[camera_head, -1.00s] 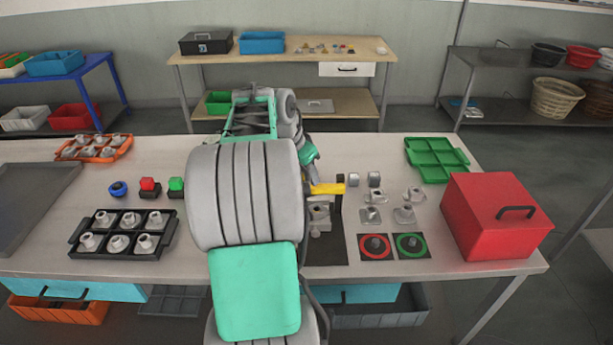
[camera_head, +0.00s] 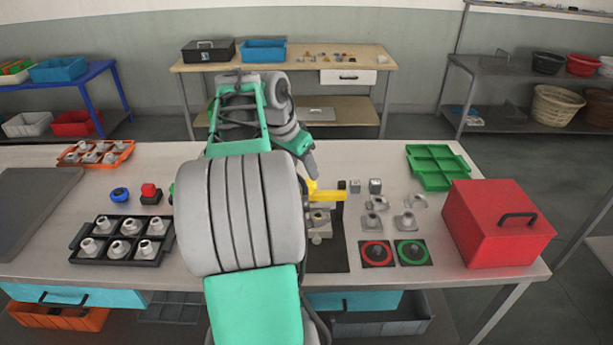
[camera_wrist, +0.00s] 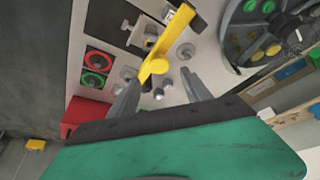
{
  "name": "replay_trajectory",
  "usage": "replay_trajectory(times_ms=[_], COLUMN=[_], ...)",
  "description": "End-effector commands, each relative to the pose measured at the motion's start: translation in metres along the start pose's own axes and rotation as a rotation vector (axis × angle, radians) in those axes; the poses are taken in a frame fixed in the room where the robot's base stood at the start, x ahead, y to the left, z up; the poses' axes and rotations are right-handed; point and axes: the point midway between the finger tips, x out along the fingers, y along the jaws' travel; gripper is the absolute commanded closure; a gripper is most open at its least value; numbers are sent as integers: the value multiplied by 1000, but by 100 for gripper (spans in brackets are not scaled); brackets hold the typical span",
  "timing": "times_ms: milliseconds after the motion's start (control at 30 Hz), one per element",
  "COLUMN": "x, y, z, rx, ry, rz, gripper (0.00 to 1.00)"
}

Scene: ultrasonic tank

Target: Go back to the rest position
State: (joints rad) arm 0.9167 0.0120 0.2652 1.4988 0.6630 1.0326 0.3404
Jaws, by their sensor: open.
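My gripper (camera_wrist: 161,78) is open, with its two grey fingers apart in the wrist view. In the head view my arm reaches over the bench (camera_head: 375,290), and its wrist is above a yellow and black handle (camera_head: 328,194) on a small grey fixture (camera_head: 320,226). The yellow handle (camera_wrist: 157,62) also shows between and beyond the fingers in the wrist view. I see no part held, though I cannot tell the exact gap to the handle. My large grey arm link hides part of the bench's middle.
A red box (camera_head: 490,235) and green tray (camera_head: 438,180) stand on the right. Metal parts (camera_head: 376,222) and two ringed pads (camera_head: 376,254) lie near the fixture. A black tray (camera_head: 82,258) of parts and red button (camera_head: 149,190) are left. An orange tray (camera_head: 70,159) lies behind.

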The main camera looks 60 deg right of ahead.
Motion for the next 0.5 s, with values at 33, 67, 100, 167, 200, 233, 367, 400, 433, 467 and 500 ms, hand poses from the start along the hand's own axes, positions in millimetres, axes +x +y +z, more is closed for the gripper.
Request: replay_trajectory(times_ms=[33,67,100,167,200,233,367,400,433,467,500], x=[-9,-13,-17,-20,-21,-22,-21,-21,-21,-21,-21], y=[-1,-1,-1,0,0,0,0,0,0,0,0], z=[0,0,0,0,0,0,0,0,0,0,0], rx=[-1,-1,-1,-1,0,0,0,0,0,0,0], ry=[1,0,1,0,0,-1,-1,-1,-1,-1,-1], rz=[-1,-1,0,0,0,1,1,1,1,1,1], gripper=[43,43,43,43,43,43,43,43,43,43,43])
